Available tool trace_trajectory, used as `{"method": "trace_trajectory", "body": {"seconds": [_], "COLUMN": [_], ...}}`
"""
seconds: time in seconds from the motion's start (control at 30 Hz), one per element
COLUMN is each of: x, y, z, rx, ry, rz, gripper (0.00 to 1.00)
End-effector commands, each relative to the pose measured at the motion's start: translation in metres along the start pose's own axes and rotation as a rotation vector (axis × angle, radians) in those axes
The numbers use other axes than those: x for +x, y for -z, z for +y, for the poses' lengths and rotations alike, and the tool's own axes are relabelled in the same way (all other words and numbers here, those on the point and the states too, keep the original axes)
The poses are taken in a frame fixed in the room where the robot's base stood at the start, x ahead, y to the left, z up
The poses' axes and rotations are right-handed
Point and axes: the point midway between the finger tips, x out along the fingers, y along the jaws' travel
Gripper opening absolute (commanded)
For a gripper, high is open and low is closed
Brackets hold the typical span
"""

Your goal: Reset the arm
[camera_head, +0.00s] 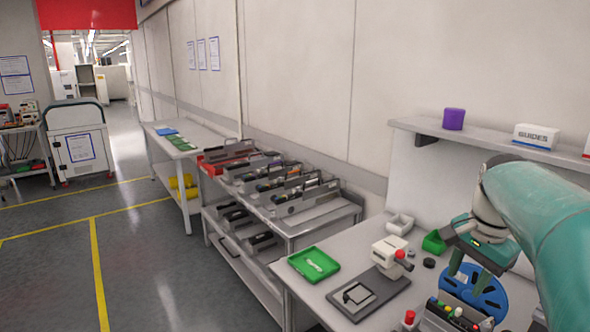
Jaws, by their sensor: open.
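My gripper (468,274) is at the right of the view, at the end of my teal arm. It is open, its fingers pointing down over the workbench near a blue reel (474,291). I see nothing held between the fingers. The fingers partly cover the reel, and I cannot tell whether they touch it. My arm reaches in from the right edge, bent down at the wrist.
On the workbench (335,306) are a green tray (313,264), a dark plate (385,287), a white device (390,251) and a green bin (434,242). A shelf (490,149) stands behind. A feeder trolley (317,224) adjoins on the left; floor beyond is clear.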

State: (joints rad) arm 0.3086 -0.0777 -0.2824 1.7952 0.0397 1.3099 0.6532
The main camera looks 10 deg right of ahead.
Motion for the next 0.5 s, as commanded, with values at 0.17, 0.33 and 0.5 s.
{"method": "trace_trajectory", "body": {"seconds": [0.17, 0.33, 0.5], "x": [0.002, 0.014, 0.034], "y": [-0.089, -0.166, -0.228], "z": [-0.011, -0.006, 0.01], "rx": [-0.375, -0.726, -1.04], "ry": [0.098, 0.171, 0.22], "rz": [0.056, 0.137, 0.236], "gripper": [0.41, 0.41, 0.41]}}
